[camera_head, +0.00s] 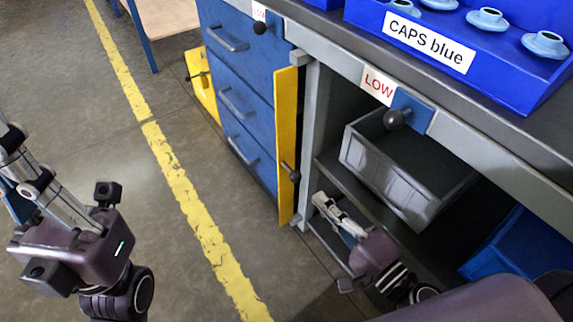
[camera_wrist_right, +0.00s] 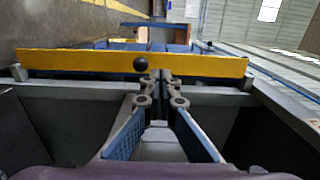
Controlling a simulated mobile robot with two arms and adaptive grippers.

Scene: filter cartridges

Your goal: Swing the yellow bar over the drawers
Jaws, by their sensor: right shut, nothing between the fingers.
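The yellow bar (camera_head: 287,140) stands upright along the right edge of the blue drawers (camera_head: 240,100), with a black knob (camera_head: 293,174) low on it. In the right wrist view the bar (camera_wrist_right: 80,61) runs across the picture beyond my fingertips, its knob (camera_wrist_right: 140,65) just left of them. My right gripper (camera_head: 322,200) is shut and empty, low in front of the open shelf bay, right of the bar. It also shows in the wrist view (camera_wrist_right: 160,85). I cannot tell whether it touches the bar. My left gripper (camera_head: 15,165) is at the left edge, away from the drawers, its tips partly cut off.
A grey bin (camera_head: 385,172) sits on the shelf right of the bar, and a blue bin (camera_head: 520,250) is lower right. The worktop above holds a blue tray labelled CAPS blue (camera_head: 475,85). A yellow piece (camera_head: 203,90) stands past the drawers. The floor to the left is clear.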

